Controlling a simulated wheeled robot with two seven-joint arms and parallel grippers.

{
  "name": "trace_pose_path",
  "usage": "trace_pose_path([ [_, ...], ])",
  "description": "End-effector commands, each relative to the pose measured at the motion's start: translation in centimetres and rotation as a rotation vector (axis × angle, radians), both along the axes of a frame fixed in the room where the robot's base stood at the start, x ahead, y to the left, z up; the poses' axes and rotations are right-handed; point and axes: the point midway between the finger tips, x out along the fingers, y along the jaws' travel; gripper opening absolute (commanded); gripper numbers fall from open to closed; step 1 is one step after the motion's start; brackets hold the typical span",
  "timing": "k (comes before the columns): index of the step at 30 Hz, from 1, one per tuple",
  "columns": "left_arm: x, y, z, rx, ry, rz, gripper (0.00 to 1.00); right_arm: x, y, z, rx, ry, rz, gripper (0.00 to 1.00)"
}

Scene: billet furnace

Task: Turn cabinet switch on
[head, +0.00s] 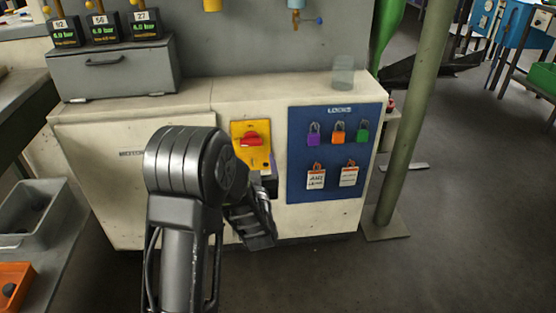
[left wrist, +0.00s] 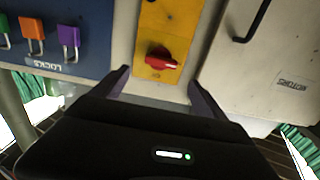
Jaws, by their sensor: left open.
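The cabinet switch is a red rotary handle (head: 251,139) on a yellow plate (head: 238,128) on the cabinet front. In the head view its handle lies roughly level. The red handle (left wrist: 160,59) also shows in the left wrist view, upside down, between and beyond the fingers. My left gripper (left wrist: 157,88) is open and empty, with one finger to each side of the yellow plate, apart from the handle. In the head view my left arm covers the area left of and below the plate, and the gripper (head: 262,188) is partly hidden. My right gripper is not in view.
A blue lock board (head: 297,157) with several coloured padlocks and tags is right of the switch. A green post (head: 408,130) stands further right. A glass (head: 343,72) and a grey box (head: 115,75) sit on the cabinet top. A grey bin (head: 58,206) is at left.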

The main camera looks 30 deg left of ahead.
Motion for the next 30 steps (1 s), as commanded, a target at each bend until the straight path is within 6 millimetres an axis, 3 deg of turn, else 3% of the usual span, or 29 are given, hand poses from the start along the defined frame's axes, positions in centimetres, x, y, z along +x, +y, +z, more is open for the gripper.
trace_pose_path([
  [11,0.5,0.3,-0.1,-0.002,0.003,-0.003,0.84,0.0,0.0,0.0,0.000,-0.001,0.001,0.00],
  [24,5.3,3.9,-0.2,-0.002,0.003,-0.003,0.84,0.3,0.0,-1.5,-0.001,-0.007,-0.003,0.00],
  [30,6.2,4.6,-0.1,-0.004,0.005,-0.004,0.84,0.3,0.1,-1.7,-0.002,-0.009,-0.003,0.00],
])
